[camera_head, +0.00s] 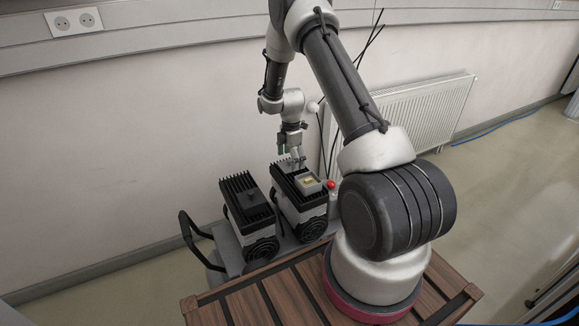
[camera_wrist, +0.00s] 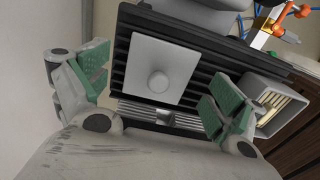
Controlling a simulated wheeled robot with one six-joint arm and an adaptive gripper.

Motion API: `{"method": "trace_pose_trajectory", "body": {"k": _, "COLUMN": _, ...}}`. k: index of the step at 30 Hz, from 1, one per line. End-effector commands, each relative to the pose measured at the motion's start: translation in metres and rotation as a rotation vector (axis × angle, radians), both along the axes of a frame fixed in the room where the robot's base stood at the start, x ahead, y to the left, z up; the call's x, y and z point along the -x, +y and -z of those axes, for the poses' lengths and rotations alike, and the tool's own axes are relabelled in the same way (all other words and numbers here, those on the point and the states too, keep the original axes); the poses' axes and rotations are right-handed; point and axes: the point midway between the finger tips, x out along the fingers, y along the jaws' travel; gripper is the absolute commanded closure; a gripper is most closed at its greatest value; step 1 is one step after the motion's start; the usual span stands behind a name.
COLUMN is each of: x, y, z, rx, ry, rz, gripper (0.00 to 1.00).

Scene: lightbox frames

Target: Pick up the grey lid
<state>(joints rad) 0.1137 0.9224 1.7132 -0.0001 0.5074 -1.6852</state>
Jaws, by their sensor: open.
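The grey lid (camera_wrist: 160,70) is a light grey square plate with a round knob in its middle. In the wrist view it lies on the black ribbed top of a machine (camera_wrist: 122,45). My gripper (camera_wrist: 155,88) is open, its green-padded fingers apart on the left and right of the lid, with nothing held between them. In the head view my gripper (camera_head: 292,155) points down over the back of the right machine (camera_head: 301,203). The lid cannot be made out clearly there.
A grey square open housing with gold-coloured fins (camera_wrist: 278,105) sits beside the right finger. A second black-finned machine (camera_head: 250,205) stands to the left in the head view. A red knob (camera_head: 330,184) is at the right. A radiator (camera_head: 425,115) is on the wall behind.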

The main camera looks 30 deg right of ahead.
Motion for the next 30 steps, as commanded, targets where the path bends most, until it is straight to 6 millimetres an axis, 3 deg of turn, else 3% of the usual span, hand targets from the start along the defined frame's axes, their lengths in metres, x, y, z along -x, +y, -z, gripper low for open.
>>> {"method": "trace_pose_trajectory", "body": {"k": 8, "x": -0.0007, "y": 0.0, "z": 0.0059, "rx": 0.0, "ry": -0.002, "rz": 0.0, "gripper": 0.05}}
{"method": "trace_pose_trajectory", "body": {"k": 21, "x": -0.0003, "y": 0.0001, "z": 0.006, "rx": 0.0, "ry": -0.001, "rz": 0.001, "gripper": 0.77}}
{"method": "trace_pose_trajectory", "body": {"k": 30, "x": 0.0001, "y": 0.0003, "z": 0.0073, "rx": 0.0, "ry": 0.0, "rz": 0.001, "gripper": 0.92}}
